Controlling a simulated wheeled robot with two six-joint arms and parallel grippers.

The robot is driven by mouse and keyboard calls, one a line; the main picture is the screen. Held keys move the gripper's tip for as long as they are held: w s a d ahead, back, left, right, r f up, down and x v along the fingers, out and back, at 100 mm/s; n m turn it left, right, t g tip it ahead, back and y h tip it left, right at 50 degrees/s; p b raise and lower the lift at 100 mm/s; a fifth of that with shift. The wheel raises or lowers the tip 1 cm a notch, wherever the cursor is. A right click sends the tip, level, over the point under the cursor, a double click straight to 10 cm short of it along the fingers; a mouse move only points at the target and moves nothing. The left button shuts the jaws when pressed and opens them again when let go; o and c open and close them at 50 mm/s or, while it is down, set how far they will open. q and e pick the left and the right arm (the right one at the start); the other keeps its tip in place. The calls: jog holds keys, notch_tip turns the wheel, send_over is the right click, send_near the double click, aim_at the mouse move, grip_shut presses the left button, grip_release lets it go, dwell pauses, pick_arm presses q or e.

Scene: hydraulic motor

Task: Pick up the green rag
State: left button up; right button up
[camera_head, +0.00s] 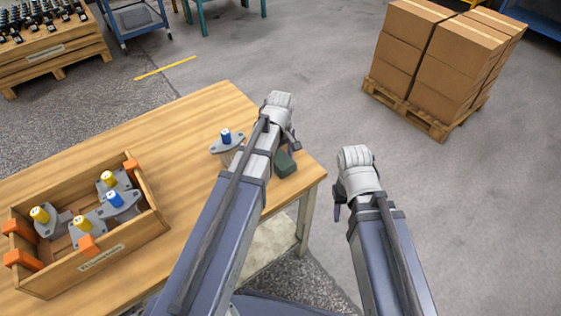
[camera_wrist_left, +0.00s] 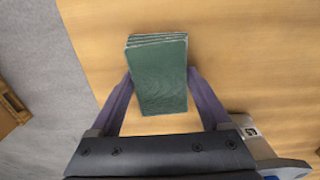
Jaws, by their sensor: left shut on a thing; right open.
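The green rag (camera_head: 286,164) is a dark green folded block at the right corner of the wooden table. In the left wrist view the rag (camera_wrist_left: 160,78) sits between the two purple fingers of my left gripper (camera_wrist_left: 160,82), one against each long side. In the head view my left gripper (camera_head: 288,149) is partly hidden by its own arm. It is shut on the rag; I cannot tell whether the rag still touches the table. My right gripper (camera_head: 338,204) is open and empty, beyond the table's right edge above the floor.
A motor part with a blue cap (camera_head: 226,141) stands on the table (camera_head: 160,130) just left of my left gripper. A wooden crate (camera_head: 120,257) with several capped parts is at the left. Stacked cartons (camera_head: 440,60) stand on a pallet on the floor, back right.

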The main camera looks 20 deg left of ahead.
aim_at(280, 158)
pick_arm(q)
jog(key=shift+r, duration=0.15)
notch_tip(280, 158, up, 10)
jog(key=p, duration=1)
